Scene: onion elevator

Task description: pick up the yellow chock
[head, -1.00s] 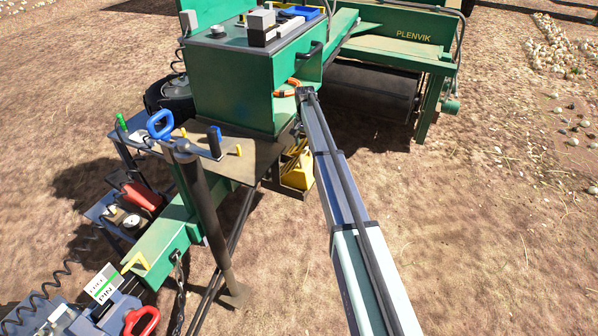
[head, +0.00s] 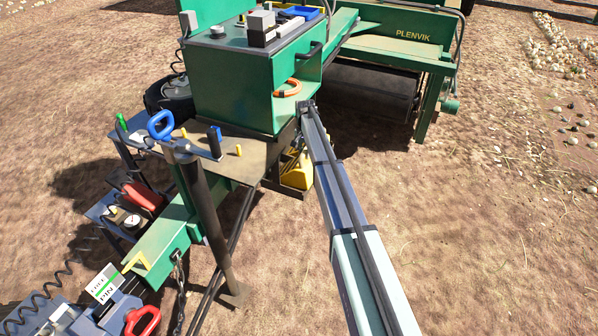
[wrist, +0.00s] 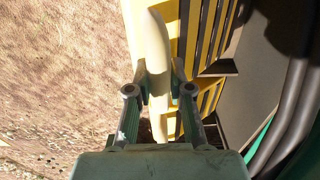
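The yellow chock (head: 297,175) sits low beside the green machine, below the brown deck, partly hidden behind my arm in the head view. In the wrist view the chock (wrist: 207,95) shows yellow and dark stripes, with a pale curved handle (wrist: 157,45) along its left side. My gripper (wrist: 159,76) is at this handle, with one finger on each side of it. The fingers stand apart, and the handle passes between their tips. Whether either finger touches it is hard to see. My gripper is hidden in the head view.
The brown deck (head: 250,160) and green box (head: 240,90) stand close to my arm. An orange ring (head: 288,88) lies on the box's ledge. In the wrist view, dark hoses (wrist: 285,110) run close on the right. Bare soil (head: 480,230) lies open to the right.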

